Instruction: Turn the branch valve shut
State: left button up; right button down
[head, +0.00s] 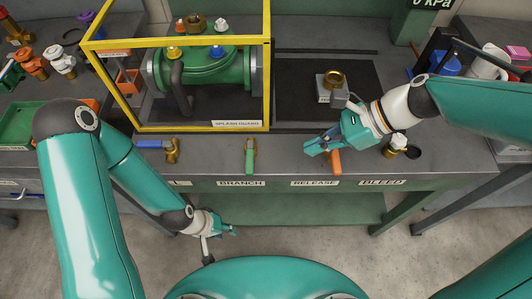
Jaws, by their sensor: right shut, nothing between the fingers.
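The branch valve (250,158) has a green lever at the bench's front edge, above the BRANCH label (241,183). Its lever points toward me, with a bit of brass showing at its top. No gripper touches it. My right gripper (310,149) is shut and empty, to the right of the branch valve, above the bench edge and close to the orange release lever (335,163). Whether it touches that lever I cannot tell. My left gripper (233,231) hangs low in front of the bench, below the BRANCH label; its fingers are too small to read.
A yellow guard frame (268,70) stands behind the branch valve around a green flanged pipe (215,68). A blue-levered valve (153,143) lies to the left, its lever sideways. The bleed valve (397,143) is to the right.

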aim_at(250, 158)
jog(key=x, duration=0.8)
jog(key=shift+a+f, duration=0.1)
jog(key=shift+f, duration=0.05)
jog(key=a, duration=0.3)
jog(key=shift+a+f, duration=0.2)
jog(key=shift+a, duration=0.6)
